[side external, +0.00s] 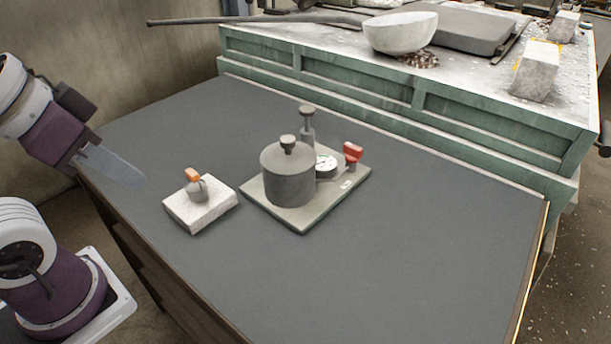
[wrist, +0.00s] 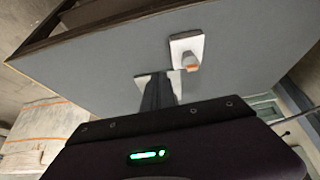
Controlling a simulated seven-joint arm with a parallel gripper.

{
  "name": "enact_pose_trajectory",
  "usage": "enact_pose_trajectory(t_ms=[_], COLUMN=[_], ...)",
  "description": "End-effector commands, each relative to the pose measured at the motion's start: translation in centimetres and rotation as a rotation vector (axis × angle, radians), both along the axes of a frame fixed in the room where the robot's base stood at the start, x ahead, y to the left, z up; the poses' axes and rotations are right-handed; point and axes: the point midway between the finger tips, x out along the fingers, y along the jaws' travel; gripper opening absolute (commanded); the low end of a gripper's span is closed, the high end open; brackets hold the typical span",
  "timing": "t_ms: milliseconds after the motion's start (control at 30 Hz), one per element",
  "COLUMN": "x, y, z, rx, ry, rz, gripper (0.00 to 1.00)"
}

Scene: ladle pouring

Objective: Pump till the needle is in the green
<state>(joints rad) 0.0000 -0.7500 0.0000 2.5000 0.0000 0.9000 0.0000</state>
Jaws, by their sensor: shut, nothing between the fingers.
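The pump unit stands on a flat grey-green base plate (side external: 301,224) in the middle of the table. On it are a dark grey cylinder with a knob on top (side external: 288,175), a thin post with a dark pump knob (side external: 307,112), a round white-faced gauge (side external: 326,163) and a red handle (side external: 352,152). The needle is too small to read. My gripper (side external: 125,170) is shut and empty, above the table's left edge, well left of the unit. In the wrist view my gripper's fingers (wrist: 160,90) partly hide the base plate (wrist: 143,79).
A white block (side external: 205,215) with a small grey piece and orange top (side external: 193,175) sits left of the unit; it also shows in the wrist view (wrist: 186,42). A green bench (side external: 390,95) with a bowl (side external: 400,32) stands behind. The table's front (side external: 380,270) is clear.

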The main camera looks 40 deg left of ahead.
Motion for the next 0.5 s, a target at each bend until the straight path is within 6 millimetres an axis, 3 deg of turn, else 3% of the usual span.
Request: enact_pose_trajectory(t_ms=[133,233,367,500], x=[0.3,2.1,7.3,14.0], y=[0.0,0.3,1.0,1.6], z=[0.2,1.3,3.7,5.8], rx=[-0.003,-0.019,-0.071,-0.140], ry=[-0.002,-0.015,-0.054,-0.112], rz=[0.008,0.057,0.196,0.359], gripper=[0.00,0.00,0.00,0.00])
